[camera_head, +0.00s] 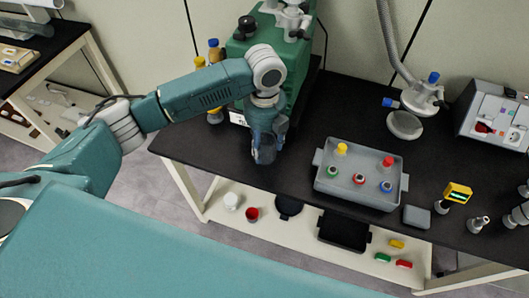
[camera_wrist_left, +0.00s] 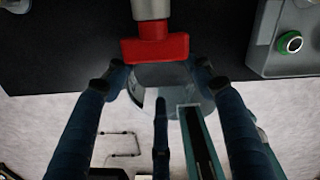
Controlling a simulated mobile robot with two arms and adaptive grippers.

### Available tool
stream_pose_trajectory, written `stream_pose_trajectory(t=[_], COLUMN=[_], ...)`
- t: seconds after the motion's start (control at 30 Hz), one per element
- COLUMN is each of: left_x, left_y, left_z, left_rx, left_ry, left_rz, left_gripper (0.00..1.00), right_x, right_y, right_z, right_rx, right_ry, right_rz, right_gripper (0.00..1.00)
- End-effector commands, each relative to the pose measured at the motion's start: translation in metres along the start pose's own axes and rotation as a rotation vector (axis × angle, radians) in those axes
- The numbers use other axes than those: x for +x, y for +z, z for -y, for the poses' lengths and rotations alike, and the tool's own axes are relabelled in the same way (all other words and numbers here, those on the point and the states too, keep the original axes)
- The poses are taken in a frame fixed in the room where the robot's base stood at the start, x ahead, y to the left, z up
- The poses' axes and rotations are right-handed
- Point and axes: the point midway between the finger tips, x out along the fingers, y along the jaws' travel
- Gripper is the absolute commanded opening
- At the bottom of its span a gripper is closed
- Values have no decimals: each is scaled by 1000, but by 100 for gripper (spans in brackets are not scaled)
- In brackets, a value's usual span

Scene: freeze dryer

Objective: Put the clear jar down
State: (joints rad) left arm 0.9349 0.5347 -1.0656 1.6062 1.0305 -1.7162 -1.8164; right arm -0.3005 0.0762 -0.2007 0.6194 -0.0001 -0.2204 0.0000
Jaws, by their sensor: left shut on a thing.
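My left gripper (camera_head: 265,143) points down near the front edge of the black bench, in front of the green machine. It is shut on the clear jar (camera_head: 264,156), which looks dark and see-through in the head view. In the left wrist view the clear jar (camera_wrist_left: 160,76) sits between the fingers of my left gripper (camera_wrist_left: 160,85), partly hidden by them. Whether the jar's base touches the bench cannot be told. My right gripper is not in view.
The green machine (camera_head: 240,50) stands behind my gripper. A red handle (camera_wrist_left: 155,48) is close to the jar. A grey tray (camera_head: 362,198) with colored-capped items stands to the right. The bench (camera_head: 330,110) has bare room behind the tray. A shelf (camera_head: 275,225) lies below.

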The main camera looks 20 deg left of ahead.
Motion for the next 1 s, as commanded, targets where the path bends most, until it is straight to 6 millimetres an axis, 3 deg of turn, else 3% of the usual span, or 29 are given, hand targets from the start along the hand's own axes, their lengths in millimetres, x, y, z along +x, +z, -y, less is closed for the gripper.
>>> stream_pose_trajectory(t=[0.43, 0.87, 0.9, 0.97, 1.0], left_x=[52, 60, 60, 60, 60], left_y=[-1, 0, 0, 0, 0], left_z=[0, 0, 0, 0, 0], left_rx=[0, 1, 1, 1, 1], left_ry=[0, 0, -1, -1, -1], left_rz=[-2, 0, 0, 0, 0], left_gripper=[29, 29, 62, 73, 73], right_x=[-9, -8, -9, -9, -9], right_y=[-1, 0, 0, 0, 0], right_z=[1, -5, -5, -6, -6], right_rx=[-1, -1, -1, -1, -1], right_ry=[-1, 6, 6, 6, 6], right_rz=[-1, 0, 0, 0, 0], right_gripper=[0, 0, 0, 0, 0])
